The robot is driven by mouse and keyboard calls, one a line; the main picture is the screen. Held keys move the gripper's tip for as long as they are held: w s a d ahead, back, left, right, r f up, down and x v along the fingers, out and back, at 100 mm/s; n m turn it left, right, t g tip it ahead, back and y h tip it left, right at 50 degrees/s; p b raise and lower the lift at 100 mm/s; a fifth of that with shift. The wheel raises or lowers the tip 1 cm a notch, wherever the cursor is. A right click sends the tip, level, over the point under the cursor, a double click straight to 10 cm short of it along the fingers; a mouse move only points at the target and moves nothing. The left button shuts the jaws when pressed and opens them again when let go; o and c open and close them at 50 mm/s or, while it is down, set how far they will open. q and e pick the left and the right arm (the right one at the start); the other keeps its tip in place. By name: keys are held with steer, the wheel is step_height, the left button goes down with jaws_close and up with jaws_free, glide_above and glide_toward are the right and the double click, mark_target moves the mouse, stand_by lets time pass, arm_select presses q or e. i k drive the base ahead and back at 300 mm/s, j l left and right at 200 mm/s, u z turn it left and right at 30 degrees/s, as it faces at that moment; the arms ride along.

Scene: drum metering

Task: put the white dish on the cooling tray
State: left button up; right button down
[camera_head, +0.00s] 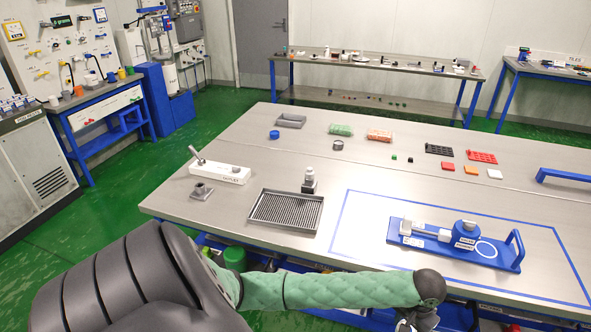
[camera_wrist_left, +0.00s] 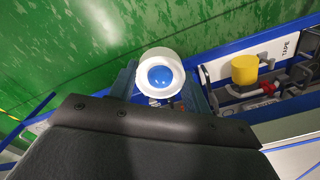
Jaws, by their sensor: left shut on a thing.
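The white dish (camera_wrist_left: 160,55) shows in the left wrist view as a round white ring with a blue round middle. The cooling tray, a dark ribbed rectangular tray (camera_head: 286,210), lies empty on the table, left of the blue-outlined area. My right gripper is not in view.
A small dark-based device (camera_head: 309,182) stands just behind the tray. A white block with a lever (camera_head: 220,172) and a grey piece (camera_head: 202,191) are to its left. A blue fixture (camera_head: 458,245) sits inside the blue outline. In the wrist view a yellow cylinder (camera_wrist_left: 245,70) is at right.

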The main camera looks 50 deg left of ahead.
mark_target(279, 209)
steer(key=k+j+z, duration=0.1)
steer(key=j, duration=0.3)
steer(key=k+j, duration=0.2)
steer(key=j, duration=0.2)
steer(key=k+j+z, duration=0.15)
steer(key=j, duration=0.25)
steer(key=k+j, duration=0.2)
steer(key=j, duration=0.2)
steer(key=k+j+z, duration=0.15)
steer(key=j, duration=0.25)
steer(key=k+j, duration=0.25)
steer(key=j+z, duration=0.05)
steer(key=j, duration=0.05)
